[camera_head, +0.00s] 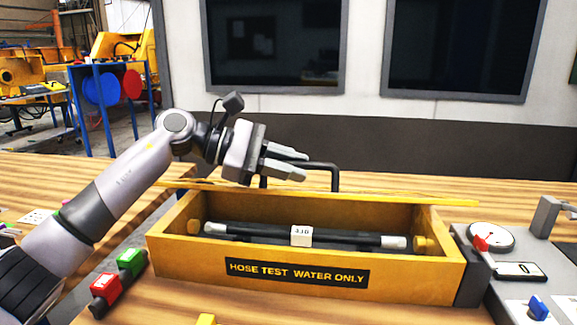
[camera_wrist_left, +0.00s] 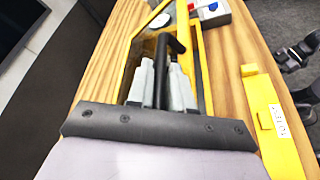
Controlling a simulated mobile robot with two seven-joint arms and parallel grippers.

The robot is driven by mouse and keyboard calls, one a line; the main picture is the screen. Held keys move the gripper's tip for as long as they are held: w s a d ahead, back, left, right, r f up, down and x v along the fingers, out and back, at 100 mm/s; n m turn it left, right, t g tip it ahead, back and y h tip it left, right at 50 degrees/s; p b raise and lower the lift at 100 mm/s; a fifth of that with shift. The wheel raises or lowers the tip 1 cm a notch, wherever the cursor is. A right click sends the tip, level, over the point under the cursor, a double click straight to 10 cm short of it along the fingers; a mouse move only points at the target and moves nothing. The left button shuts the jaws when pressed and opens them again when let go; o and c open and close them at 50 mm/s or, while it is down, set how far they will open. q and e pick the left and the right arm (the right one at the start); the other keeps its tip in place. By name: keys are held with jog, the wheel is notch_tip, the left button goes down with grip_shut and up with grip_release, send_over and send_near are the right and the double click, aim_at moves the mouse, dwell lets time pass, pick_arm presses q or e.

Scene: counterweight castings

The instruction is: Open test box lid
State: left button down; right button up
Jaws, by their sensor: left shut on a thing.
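The yellow test box (camera_head: 190,262) stands on the wooden bench, marked "HOSE TEST WATER ONLY". Its top is uncovered towards me, and a dark hose (camera_head: 350,239) with pale ends and a small white tag shows inside. The yellow lid (camera_head: 420,199) shows as a thin strip, almost edge-on, along the box's back edge. A black bar handle (camera_head: 335,175) rises from it. My left gripper (camera_head: 297,164) is shut on the handle. In the left wrist view the fingers (camera_wrist_left: 162,82) lie on both sides of the black bar (camera_wrist_left: 163,68). The fingers partly hide the handle.
A gauge panel (camera_head: 520,270) with red and blue levers stands close to the box's right end. Red (camera_head: 105,287) and green (camera_head: 131,262) blocks lie at its front left. The left wrist view shows a labelled yellow piece (camera_wrist_left: 262,110) and an unclear dark jointed shape (camera_wrist_left: 300,58).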

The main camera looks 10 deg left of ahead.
pick_arm(q)
jog(key=shift+w+r+n+g+p, duration=0.2)
jog(key=shift+w+r+p, duration=0.2)
jog(key=shift+r, duration=0.2)
jog(key=shift+w+r+n+g+p, duration=0.1)
jog(key=shift+w+r+n+p, duration=0.1)
jog(key=shift+w+r+p, duration=0.9)
jog(key=shift+r, duration=0.15)
pick_arm(e)
jog(key=shift+a+r, duration=0.15)
jog(key=shift+r, duration=0.95)
jog(key=shift+a+r, duration=0.15)
jog(key=shift+r, duration=0.9)
